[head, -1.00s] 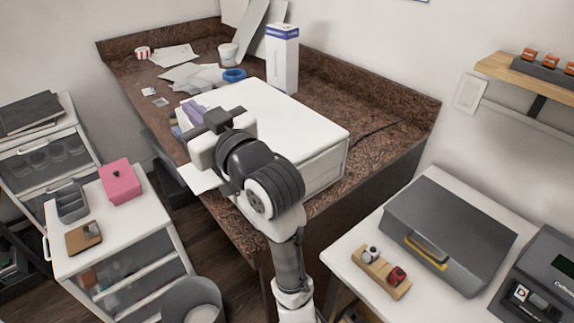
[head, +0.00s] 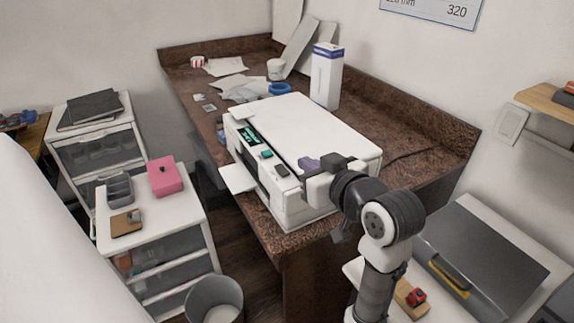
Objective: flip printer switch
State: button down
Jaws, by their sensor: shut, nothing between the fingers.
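The white printer (head: 325,125) sits on the brown counter, its control panel facing left. The panel holds a lit green display (head: 248,137), a small green button (head: 266,153) and a dark grey switch-like part (head: 282,170). My gripper (head: 307,163), with purple fingertips, is shut and empty. It appears over the printer's near front corner, just right of the dark part. I cannot tell whether it touches the printer, or which way the switch is set.
The counter (head: 300,240) holds papers (head: 235,85), a blue tape roll (head: 280,88) and a tall white box (head: 327,75) behind the printer. A drawer unit with a pink box (head: 165,177) stands left. A grey case (head: 490,250) lies at right.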

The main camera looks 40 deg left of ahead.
jog(key=p, duration=0.3)
send_over(286, 173)
notch_tip(286, 173, down, 2)
jog(key=shift+a+f, duration=0.1)
notch_tip(286, 173, down, 3)
jog(key=shift+f+p, duration=0.1)
jog(key=shift+p, duration=0.2)
jog(key=shift+f, duration=0.5)
